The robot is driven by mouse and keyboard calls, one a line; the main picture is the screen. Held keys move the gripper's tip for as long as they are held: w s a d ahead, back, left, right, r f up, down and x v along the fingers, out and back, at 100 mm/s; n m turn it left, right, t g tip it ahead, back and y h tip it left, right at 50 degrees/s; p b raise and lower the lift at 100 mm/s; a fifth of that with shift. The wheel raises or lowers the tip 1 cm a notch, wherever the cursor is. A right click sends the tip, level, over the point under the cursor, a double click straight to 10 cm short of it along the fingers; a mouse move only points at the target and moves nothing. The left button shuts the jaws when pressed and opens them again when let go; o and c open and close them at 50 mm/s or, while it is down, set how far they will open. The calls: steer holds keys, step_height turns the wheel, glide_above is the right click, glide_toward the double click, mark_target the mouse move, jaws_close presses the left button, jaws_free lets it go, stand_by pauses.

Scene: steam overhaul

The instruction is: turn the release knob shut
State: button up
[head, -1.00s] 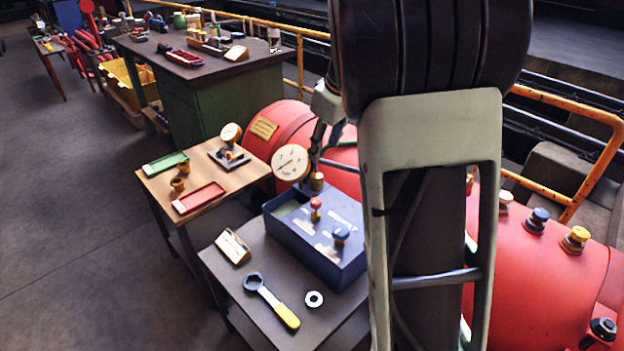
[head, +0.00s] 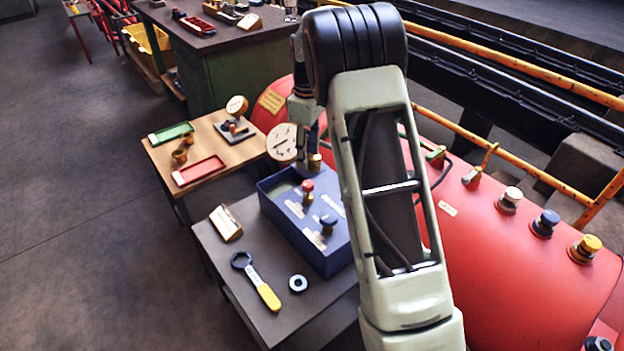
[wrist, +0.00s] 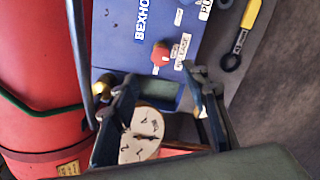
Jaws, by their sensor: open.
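The release knob is the red knob (head: 307,187) on top of a blue test box (head: 335,258). In the wrist view the red knob (wrist: 160,54) sits beside a label reading RELEASE. A dark blue knob (head: 328,222) stands on the same box, nearer the front. A round white dial gauge (head: 282,143) rises at the box's back end. My gripper (wrist: 160,82) is open and empty, above the back end of the box, with the red knob beyond its fingertips. In the head view my arm partly hides the gripper, and I cannot tell its exact height above the box.
A yellow-handled wrench (head: 256,281), a washer (head: 298,283) and a small sign (head: 225,223) lie on the grey table. A wooden table with a green tray (head: 171,133) and a red tray (head: 199,170) stands behind. A large red boiler (head: 480,250) lies to the right.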

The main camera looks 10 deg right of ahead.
mark_target(308, 183)
step_height(308, 183, down, 10)
steer(key=shift+f+b, duration=0.25)
steer(key=shift+b, duration=0.15)
jaws_close()
stand_by(0.3)
